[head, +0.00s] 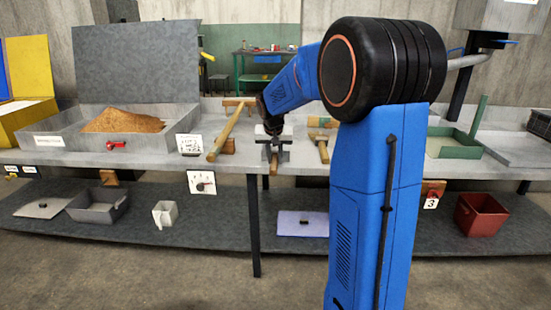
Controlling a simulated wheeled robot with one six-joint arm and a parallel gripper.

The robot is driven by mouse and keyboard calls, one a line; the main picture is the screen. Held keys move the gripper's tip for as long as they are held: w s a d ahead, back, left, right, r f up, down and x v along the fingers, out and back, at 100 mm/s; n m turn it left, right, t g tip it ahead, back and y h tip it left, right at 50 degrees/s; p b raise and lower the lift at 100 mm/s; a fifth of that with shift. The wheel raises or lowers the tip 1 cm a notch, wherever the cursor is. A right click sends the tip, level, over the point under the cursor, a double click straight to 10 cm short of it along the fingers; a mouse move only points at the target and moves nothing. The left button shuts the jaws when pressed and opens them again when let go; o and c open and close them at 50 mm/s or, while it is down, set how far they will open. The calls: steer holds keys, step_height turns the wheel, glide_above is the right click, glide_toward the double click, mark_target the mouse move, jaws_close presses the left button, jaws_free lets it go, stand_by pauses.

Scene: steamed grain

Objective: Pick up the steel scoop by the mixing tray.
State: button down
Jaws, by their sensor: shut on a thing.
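My gripper (273,158) points down at the front edge of the grey bench, left of my blue arm. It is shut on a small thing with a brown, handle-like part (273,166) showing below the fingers. I take this for the steel scoop, but its bowl is hidden or too small to make out. A wide grey tray (70,132) with a heap of brown grain (124,121) stands at the left of the bench. I cannot tell which is the mixing tray.
A long wooden-handled tool (230,128) lies just left of my gripper, and a wooden mallet-like tool (322,148) lies just right. The lower shelf holds a grey bin (99,208), a pale jug (165,214) and a red bin (480,216). My arm hides the bench's middle right.

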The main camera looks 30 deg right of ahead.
steer(key=shift+r, duration=0.1)
stand_by(0.5)
step_height(320, 180, up, 10)
stand_by(0.4)
stand_by(0.5)
stand_by(1.2)
steer(key=c, duration=2.1)
jaws_free()
jaws_close()
